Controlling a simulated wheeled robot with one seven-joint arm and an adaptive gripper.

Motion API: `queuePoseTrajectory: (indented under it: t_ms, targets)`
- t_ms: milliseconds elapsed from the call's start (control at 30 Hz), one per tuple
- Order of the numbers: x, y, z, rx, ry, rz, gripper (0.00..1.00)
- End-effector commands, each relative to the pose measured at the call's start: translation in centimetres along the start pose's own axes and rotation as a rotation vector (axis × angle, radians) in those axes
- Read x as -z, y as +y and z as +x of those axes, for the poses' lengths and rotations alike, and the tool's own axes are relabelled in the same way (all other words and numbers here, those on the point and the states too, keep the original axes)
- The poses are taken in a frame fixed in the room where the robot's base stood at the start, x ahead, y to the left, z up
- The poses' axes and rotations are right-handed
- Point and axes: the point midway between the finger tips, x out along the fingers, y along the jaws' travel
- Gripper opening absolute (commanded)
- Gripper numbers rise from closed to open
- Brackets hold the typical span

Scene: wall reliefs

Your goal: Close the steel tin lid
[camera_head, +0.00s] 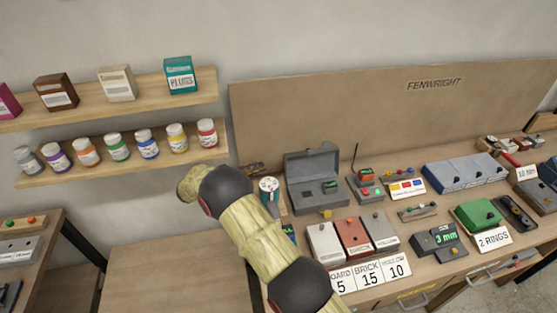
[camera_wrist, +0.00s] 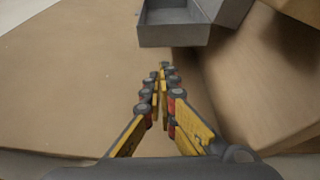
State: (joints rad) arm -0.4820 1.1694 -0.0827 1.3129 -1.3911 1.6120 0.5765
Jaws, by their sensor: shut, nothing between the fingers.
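The steel tin (camera_head: 316,204) is a dark grey box on the bench, left of centre, against the brown backboard. Its lid (camera_head: 311,163) stands raised at the back, so the tin is open. In the wrist view a grey box, seemingly the tin (camera_wrist: 172,36), shows at the top, just beyond my fingertips. My gripper (camera_wrist: 163,72) is shut and empty, with its yellow and black fingers together and apart from the box.
White, red and grey boxes (camera_head: 352,236) stand in front of the tin with number cards below. A round-faced device (camera_head: 268,185) stands between my arm and the tin. An antenna device (camera_head: 365,176) is at its right. Shelves with jars (camera_head: 118,147) hang at left.

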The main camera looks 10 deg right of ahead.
Motion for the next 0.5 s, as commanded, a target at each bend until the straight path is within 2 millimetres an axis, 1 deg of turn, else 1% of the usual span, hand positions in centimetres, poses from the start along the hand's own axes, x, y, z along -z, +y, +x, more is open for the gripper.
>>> queuePoseTrajectory:
  t_ms: [167,400,500]
  targets:
    - [-0.1,-0.1,2.5,0.001,-0.002,-0.002,0.0]
    - [-0.1,-0.1,6.7,0.001,-0.003,-0.002,0.0]
    - [-0.1,-0.1,8.0,0.002,-0.002,-0.001,0.0]
